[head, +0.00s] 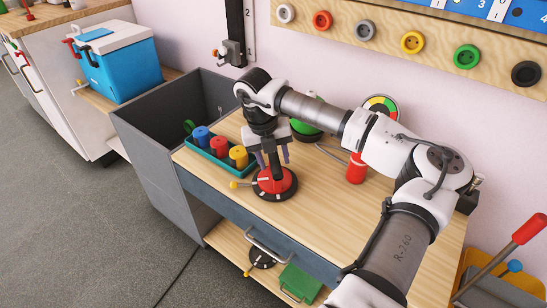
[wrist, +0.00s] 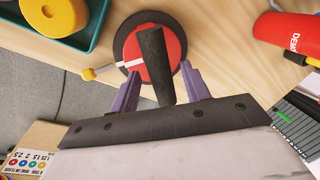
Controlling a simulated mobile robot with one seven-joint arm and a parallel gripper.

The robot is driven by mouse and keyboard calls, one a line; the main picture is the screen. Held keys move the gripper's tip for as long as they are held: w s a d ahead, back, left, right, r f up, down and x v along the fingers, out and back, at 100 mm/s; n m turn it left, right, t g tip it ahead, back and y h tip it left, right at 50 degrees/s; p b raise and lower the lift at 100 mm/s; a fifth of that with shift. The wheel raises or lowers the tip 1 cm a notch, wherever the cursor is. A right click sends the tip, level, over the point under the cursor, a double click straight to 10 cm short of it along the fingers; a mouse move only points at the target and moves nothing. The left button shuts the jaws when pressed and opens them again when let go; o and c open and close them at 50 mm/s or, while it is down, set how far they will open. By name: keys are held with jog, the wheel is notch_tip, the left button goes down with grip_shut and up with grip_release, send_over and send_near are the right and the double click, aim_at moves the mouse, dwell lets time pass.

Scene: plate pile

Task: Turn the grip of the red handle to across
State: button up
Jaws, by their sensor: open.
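The red handle is a red disc (head: 284,186) on a round black base on the wooden worktop. In the wrist view the disc (wrist: 173,43) shows behind a dark grip (wrist: 152,50) that stands out from it. A white mark on the disc's left side points towards a yellow-tipped pointer (wrist: 90,73). My gripper (head: 273,160) is open above the disc. In the wrist view its purple fingers (wrist: 160,88) are to the left and right of the grip, with gaps visible, so it is not clamped. The grip's lower end partly hides the disc.
A green tray (head: 213,157) with blue, red and yellow pegs stands close on the left. A red bottle (head: 356,168) stands to the right. An open grey bin (head: 150,120) borders the worktop's left side. The front worktop right of the disc is clear.

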jog(key=shift+f, duration=0.1)
jog(key=c, duration=1)
jog(key=n+b, duration=0.2)
jog(key=n, duration=0.1)
jog(key=shift+d+f+n+t+b, duration=0.1)
jog(key=shift+f+n+t+b, duration=0.05)
jog(key=shift+n+t+b, duration=0.2)
jog(key=n+y+b, duration=0.1)
jog(key=n+b, duration=0.1)
jog(key=n, duration=0.3)
jog(key=shift+s+n+t, duration=0.1)
jog(key=shift+n+t, duration=0.15)
jog(key=shift+t, duration=0.1)
jog(key=n+b, duration=0.1)
jog(key=n, duration=0.3)
jog(key=shift+d+n+y, duration=0.1)
jog(key=shift+n+y, duration=0.2)
jog(key=shift+y, duration=0.1)
jog(key=shift+n+y, duration=0.4)
jog(key=shift+n, duration=1.7)
